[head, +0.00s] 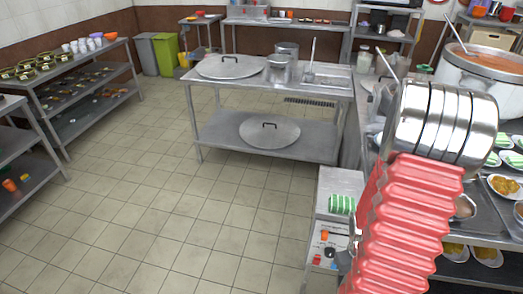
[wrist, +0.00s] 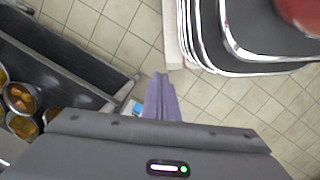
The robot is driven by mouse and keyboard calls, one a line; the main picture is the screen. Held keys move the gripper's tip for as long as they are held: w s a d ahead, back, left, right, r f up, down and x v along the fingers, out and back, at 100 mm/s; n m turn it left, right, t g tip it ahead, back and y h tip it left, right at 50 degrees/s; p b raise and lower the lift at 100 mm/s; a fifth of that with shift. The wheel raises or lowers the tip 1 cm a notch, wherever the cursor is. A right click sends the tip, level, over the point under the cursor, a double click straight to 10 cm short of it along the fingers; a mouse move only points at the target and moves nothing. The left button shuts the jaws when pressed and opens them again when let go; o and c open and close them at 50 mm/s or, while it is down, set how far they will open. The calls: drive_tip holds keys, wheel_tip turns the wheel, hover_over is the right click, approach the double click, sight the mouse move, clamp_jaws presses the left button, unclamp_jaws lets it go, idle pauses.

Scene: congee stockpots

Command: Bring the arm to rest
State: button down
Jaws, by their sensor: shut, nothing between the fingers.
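My gripper (wrist: 161,78) shows in the wrist view as two purple fingers pressed together, with nothing between them. Its grey body fills the bottom of that view. The fingers point over the tiled floor (wrist: 85,22), beside a dark shelf edge at left. In the head view my arm stands up at the right, in a red ribbed cover with steel rings on top. My gripper cannot be made out in the head view.
A steel worktable (head: 272,87) with a large lid (head: 230,67) stands at the middle back. A large stockpot (head: 484,75) and plates of food (head: 505,185) are close to my arm at right. Food bowls (wrist: 22,98) lie left of my gripper. Floor at centre left is clear.

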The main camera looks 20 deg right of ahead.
drive_tip(key=w+a+r+n+t, duration=0.1)
drive_tip(key=w+a+r+t, duration=0.1)
drive_tip(key=a+r, duration=0.7)
drive_tip(key=w+a+r+t, duration=0.2)
drive_tip(key=a+r, duration=0.6)
drive_tip(key=r, duration=0.6)
drive_tip(key=w+a+r+n+t, duration=0.1)
drive_tip(key=w+a+r+t, duration=0.2)
drive_tip(key=a+r, duration=0.6)
wheel_tip(320, 180, up, 3)
drive_tip(key=shift+w+a+r+n, duration=0.2)
drive_tip(key=shift+w+a+n, duration=0.1)
drive_tip(key=shift+a, duration=0.05)
